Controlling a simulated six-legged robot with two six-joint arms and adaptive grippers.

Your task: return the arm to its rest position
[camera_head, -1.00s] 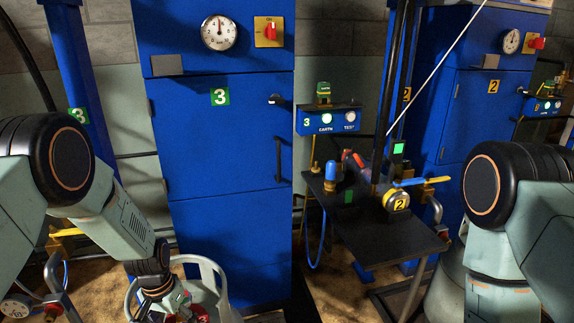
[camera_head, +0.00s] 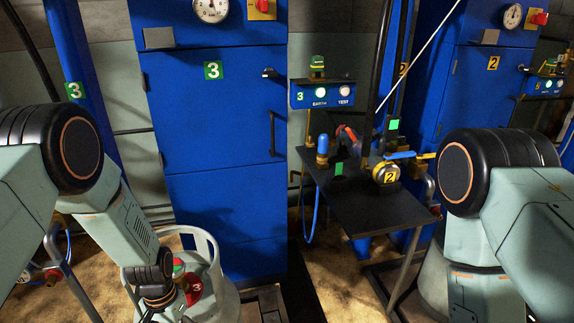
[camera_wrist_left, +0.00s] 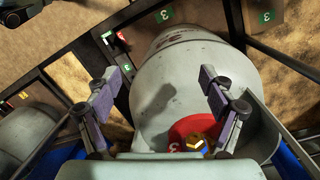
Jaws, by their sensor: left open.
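My left arm comes in from the left in the head view and reaches down over a pale grey gas cylinder (camera_head: 222,295). My left gripper shows in the wrist view (camera_wrist_left: 160,82), with its two fingers wide apart and nothing between them but the view of the cylinder's side (camera_wrist_left: 175,95) beyond. A red round tag marked 3 (camera_head: 195,287) sits by the cylinder's top; a red disc with a brass fitting (camera_wrist_left: 197,142) shows near the gripper's base. Whether anything touches is unclear. My right arm is at the right of the head view; its gripper is out of frame.
A tall blue cabinet marked 3 (camera_head: 215,120) stands behind the cylinder. A black table (camera_head: 372,205) with a yellow-tagged 2 scale head stands at centre right, before another blue cabinet (camera_head: 485,110). Sandy floor (camera_head: 325,275) shows between.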

